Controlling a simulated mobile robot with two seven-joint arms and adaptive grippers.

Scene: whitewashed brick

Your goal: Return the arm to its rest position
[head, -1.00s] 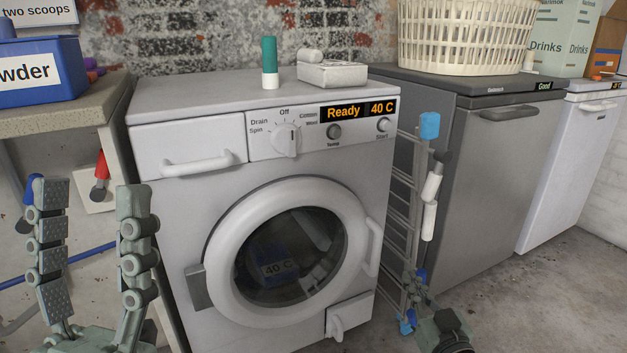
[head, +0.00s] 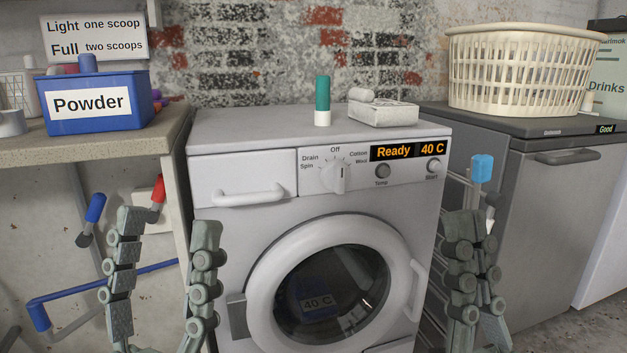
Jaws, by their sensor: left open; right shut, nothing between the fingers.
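My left gripper (head: 165,222) is open and empty, its two fingers upright and apart, in front of the left edge of the washing machine (head: 245,170). My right gripper (head: 465,222) is shut with nothing in it, fingers upright, in front of the gap between the washing machine and the grey appliance (head: 550,205). The washing machine's round door (head: 408,255) is closed, with something labelled 40 C behind the glass. Its display (head: 405,150) reads Ready, 40 C. Neither gripper appears to hold anything. My arms below the grippers are mostly out of view.
A blue Powder box (head: 140,110) stands on the left worktop (head: 100,150). A green-and-white bottle (head: 322,100) and a whitish box (head: 383,114) stand on the washing machine. A laundry basket (head: 525,70) sits on the grey appliance. A rack with a blue-topped post (head: 482,168) stands behind my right gripper.

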